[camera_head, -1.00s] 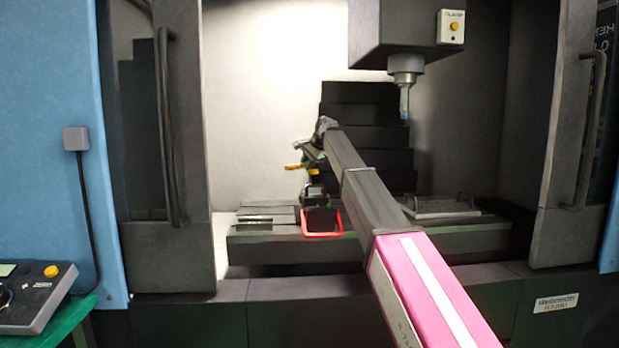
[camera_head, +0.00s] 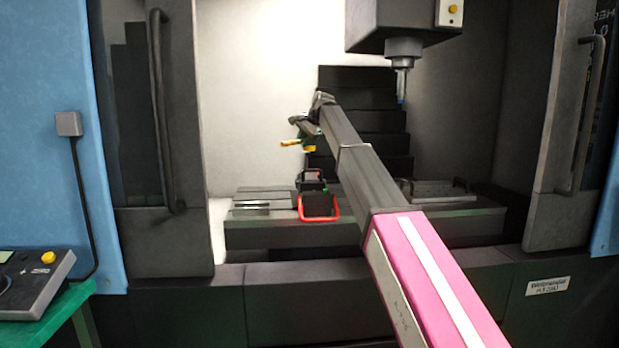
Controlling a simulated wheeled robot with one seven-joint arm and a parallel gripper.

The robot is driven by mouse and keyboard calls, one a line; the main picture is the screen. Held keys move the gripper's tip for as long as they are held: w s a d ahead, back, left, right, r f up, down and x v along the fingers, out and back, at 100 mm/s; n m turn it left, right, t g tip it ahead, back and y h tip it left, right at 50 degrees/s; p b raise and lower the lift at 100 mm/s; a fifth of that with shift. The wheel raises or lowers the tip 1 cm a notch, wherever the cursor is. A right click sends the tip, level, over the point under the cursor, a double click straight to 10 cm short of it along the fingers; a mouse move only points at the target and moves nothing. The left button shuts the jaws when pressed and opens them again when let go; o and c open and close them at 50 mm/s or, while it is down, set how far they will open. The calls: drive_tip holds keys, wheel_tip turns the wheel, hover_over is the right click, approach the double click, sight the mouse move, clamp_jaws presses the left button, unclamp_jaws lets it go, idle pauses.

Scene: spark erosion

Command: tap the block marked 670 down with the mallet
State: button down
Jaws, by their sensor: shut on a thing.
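My gripper (camera_head: 306,128) is at the end of my arm, inside the open machine, above the machine table. It is shut on the mallet (camera_head: 292,142), whose yellow part sticks out to the left. The mallet is held in the air, above and apart from the things on the table. Below it on the table sit a dark block (camera_head: 317,206) with a red frame or handle around it and a dark piece with a black handle (camera_head: 311,178) behind. No marking 670 is legible, so I cannot tell which piece bears it.
The spindle head (camera_head: 403,50) hangs at the upper right of the chamber. A grey plate with handles (camera_head: 437,190) lies on the table at right. Door edges with handles (camera_head: 165,120) flank the opening. A control panel (camera_head: 35,285) stands on a green table at left.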

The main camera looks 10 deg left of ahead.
wheel_tip(320, 180, down, 9)
drive_tip(key=shift+r, duration=0.1)
wheel_tip(320, 180, up, 5)
drive_tip(key=shift+r, duration=0.2)
idle(0.4)
